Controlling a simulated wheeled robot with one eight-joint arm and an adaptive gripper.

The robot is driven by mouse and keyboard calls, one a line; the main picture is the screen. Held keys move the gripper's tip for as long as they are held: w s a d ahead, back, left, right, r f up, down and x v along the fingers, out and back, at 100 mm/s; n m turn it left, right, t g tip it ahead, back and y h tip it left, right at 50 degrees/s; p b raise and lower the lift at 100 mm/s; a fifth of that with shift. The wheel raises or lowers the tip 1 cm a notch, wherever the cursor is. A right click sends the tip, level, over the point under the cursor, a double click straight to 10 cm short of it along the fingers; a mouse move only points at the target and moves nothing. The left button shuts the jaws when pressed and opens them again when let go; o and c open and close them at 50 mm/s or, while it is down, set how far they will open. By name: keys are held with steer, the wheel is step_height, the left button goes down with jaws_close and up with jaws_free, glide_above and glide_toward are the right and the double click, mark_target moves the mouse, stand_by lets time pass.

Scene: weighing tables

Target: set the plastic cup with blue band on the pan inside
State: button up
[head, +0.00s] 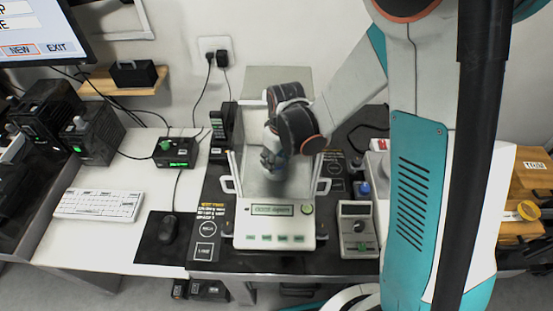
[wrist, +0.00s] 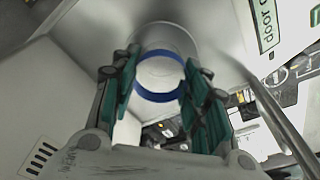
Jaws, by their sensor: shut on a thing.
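The plastic cup with blue band (wrist: 158,74) is between the two fingers of my gripper (wrist: 162,80) in the wrist view, and the gripper is shut on it. In the head view my gripper (head: 271,160) points down inside the weighing chamber of the balance (head: 274,230), and the cup is mostly hidden behind it. A round grey surface, perhaps the pan (wrist: 172,34), shows just beyond the cup in the wrist view. I cannot tell whether the cup touches it.
Chamber walls and side handles (head: 229,184) stand close around my gripper. A small device with a green button (head: 357,230) is right of the balance. A keyboard (head: 98,205), a mouse (head: 168,230) and a black-green box (head: 176,152) are on the left.

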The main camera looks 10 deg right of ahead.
steer(key=shift+f, duration=0.15)
steer(key=o, duration=0.9)
steer(key=shift+c, duration=0.2)
step_height(320, 180, up, 11)
steer(key=s+p, duration=0.1)
steer(key=p, duration=0.2)
steer(key=s+d+r+m+t, duration=0.3)
steer(key=s+d+r, duration=0.2)
steer(key=s+r, duration=0.2)
steer(key=s+d+r+m+t, duration=0.3)
steer(key=s+d+r, duration=0.2)
steer(key=s+r, duration=0.3)
steer(key=shift+s+d+r+m+h, duration=0.15)
steer(key=shift+d+m+h, duration=0.2)
steer(key=shift+m+h, duration=0.05)
